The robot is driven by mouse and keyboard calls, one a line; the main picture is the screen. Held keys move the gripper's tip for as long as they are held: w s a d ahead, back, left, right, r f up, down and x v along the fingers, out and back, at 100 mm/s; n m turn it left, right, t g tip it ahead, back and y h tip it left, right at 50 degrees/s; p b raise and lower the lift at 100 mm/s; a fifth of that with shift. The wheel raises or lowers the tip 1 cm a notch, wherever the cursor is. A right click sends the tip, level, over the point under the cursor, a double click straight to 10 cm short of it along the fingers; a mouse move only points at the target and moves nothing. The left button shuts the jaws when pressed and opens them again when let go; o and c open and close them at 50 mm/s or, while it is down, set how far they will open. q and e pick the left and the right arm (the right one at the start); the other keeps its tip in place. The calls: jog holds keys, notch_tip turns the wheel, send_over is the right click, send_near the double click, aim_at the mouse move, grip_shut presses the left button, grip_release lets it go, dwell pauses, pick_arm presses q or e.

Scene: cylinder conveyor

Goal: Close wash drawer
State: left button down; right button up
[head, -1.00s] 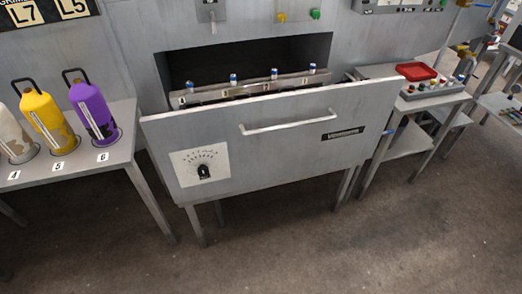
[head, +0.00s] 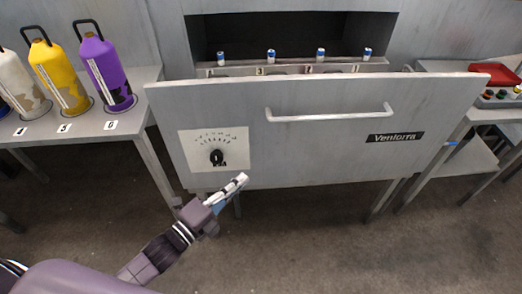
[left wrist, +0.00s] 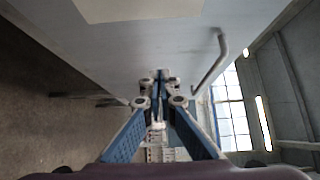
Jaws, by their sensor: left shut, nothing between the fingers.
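The wash drawer (head: 320,140) stands pulled out of its dark opening in the machine. Its grey front has a long handle (head: 330,116), a dial (head: 217,156) at the left and a "Ventorra" label (head: 395,138) at the right. Behind the front, a rack (head: 290,68) with several blue-topped pieces shows. My left gripper (head: 241,181) is shut and empty, just below the dial at the lower left of the front; whether it touches is unclear. In the left wrist view the gripper (left wrist: 160,80) points along the drawer front (left wrist: 150,50), with the handle (left wrist: 215,65) to the right. My right gripper is out of view.
A side table (head: 60,125) with white, yellow (head: 55,75) and purple (head: 103,70) bottles stands left of the drawer. At the right is a table with a red tray (head: 470,68) and a button panel. The floor in front is clear.

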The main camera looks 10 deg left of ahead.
pick_arm(q)
send_near(269, 143)
jog(key=w+d, duration=0.1)
jog(key=d, duration=0.3)
jog(key=w, duration=0.1)
jog(key=w+p, duration=0.1)
jog(key=w, duration=0.1)
jog(key=shift+w+a, duration=0.15)
jog(key=shift+a, duration=0.25)
jog(key=shift+w+a, duration=0.2)
jog(key=shift+w, duration=0.25)
jog(key=shift+w, duration=0.1)
